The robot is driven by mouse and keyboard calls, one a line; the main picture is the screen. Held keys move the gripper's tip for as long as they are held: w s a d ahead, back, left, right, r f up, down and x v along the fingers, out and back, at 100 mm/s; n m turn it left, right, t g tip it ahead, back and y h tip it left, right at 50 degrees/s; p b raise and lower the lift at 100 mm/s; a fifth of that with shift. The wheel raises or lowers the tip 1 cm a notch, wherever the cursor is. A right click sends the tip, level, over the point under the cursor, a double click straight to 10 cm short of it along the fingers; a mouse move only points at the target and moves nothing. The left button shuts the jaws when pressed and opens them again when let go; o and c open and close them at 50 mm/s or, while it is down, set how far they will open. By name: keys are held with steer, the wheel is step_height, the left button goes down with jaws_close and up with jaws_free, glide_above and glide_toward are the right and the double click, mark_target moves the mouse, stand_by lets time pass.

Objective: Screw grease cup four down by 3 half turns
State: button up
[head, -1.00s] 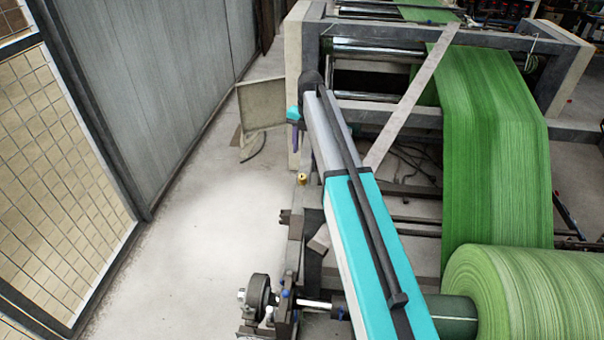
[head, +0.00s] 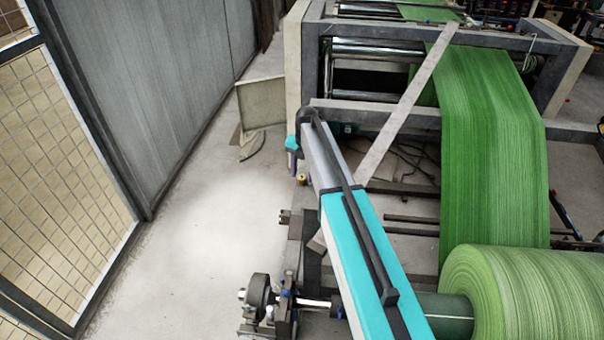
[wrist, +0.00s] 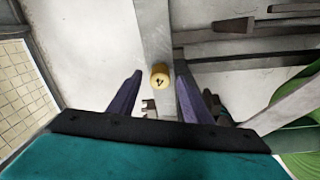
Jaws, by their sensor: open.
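Grease cup four is a small yellow cylinder (wrist: 160,76) with a "4" on its top, in the upper middle of the wrist view. It sits on a light grey machine rail. My gripper (wrist: 155,85) is open, with its two dark purple fingers apart. In the picture the cup lies between and just beyond the fingertips; I cannot tell the gap in depth. In the head view the cup (head: 302,179) is a small brass-coloured spot left of my arm. My gripper (head: 293,162) shows there only in part, behind the arm's end.
A large green roll (head: 520,300) and a green web (head: 490,150) lie to the right. A roll shaft bracket (head: 270,300) stands at the lower middle. A mesh fence (head: 60,190) stands at the left. The pale floor (head: 200,240) between is clear.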

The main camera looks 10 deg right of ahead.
steer(key=shift+f, duration=0.45)
steer(key=c, duration=1.1)
steer(key=shift+o, duration=0.2)
steer(key=shift+m, duration=0.4)
